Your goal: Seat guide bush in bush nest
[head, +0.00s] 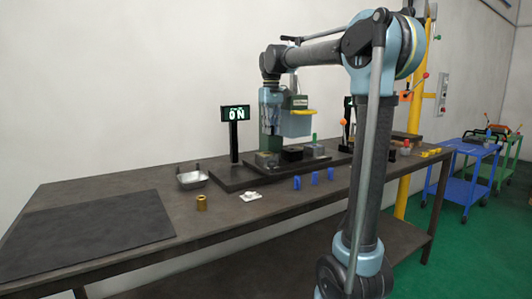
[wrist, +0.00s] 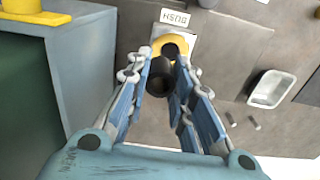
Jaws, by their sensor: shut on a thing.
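In the wrist view my gripper (wrist: 164,62) is shut on a dark round guide bush (wrist: 160,76), which sits between the blue finger pads. Just beyond the fingertips is the bush nest (wrist: 184,44), a yellow ring with a dark hole on a pale block, beside a BUSH label (wrist: 174,17). The bush overlaps the near edge of the ring in this view. I cannot tell whether it touches the ring or is above it.
A machine with a yellow block (wrist: 20,12) stands close on the left in the wrist view. A metal tray (wrist: 270,88) is at right. In the head view, a brass cylinder (head: 201,203), blue uprights (head: 314,178) and an ON display (head: 236,114) stand on the bench.

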